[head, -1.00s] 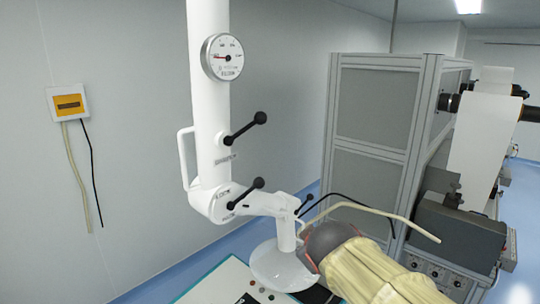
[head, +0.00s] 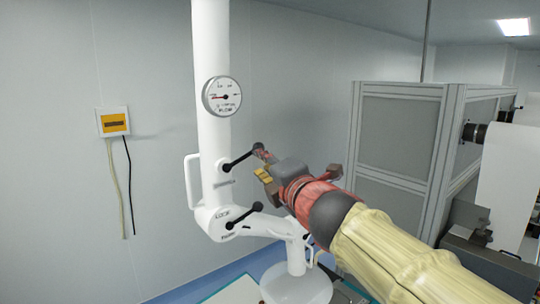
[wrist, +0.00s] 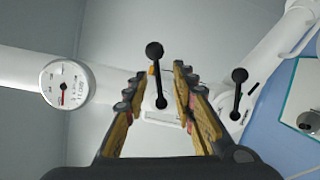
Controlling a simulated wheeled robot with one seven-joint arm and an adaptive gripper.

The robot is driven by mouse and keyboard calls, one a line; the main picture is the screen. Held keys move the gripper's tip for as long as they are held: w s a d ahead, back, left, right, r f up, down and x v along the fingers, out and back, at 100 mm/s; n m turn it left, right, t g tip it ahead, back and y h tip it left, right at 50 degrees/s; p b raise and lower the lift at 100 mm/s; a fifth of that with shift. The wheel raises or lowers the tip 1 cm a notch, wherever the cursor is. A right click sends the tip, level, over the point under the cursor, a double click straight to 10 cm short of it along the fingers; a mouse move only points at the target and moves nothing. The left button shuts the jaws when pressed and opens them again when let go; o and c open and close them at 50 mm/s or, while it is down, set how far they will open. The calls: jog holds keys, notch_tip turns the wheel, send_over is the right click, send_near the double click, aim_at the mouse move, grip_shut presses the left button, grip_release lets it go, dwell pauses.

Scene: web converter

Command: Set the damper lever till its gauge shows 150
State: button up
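A white column carries a round gauge (head: 222,96) with a thin red-and-dark needle pointing left in the head view; its numbers are too small to read. Below it an upper black lever (head: 238,160) with a ball knob points up and right from the column; its small label is unreadable. My gripper (head: 263,164) is at the knob end of this lever. In the wrist view my gripper (wrist: 154,80) is open, with the upper lever (wrist: 158,75) between its two fingers and gaps on both sides. The gauge (wrist: 67,84) also shows there, left of the fingers.
A lower black lever (head: 244,215) is on the column's joint below, and shows right of my fingers in the wrist view (wrist: 238,92). A white handle (head: 189,181) is on the column's left. A grey cabinet (head: 400,140) stands to the right.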

aim_at(250, 155)
jog(key=shift+n, duration=0.6)
jog(key=shift+a+x, duration=0.2)
jog(key=shift+x, duration=1.85)
jog(key=shift+a+x, duration=0.2)
jog(key=shift+x, duration=1.8)
jog(key=shift+s+r, duration=0.2)
jog(key=shift+c, duration=0.5)
grip_shut()
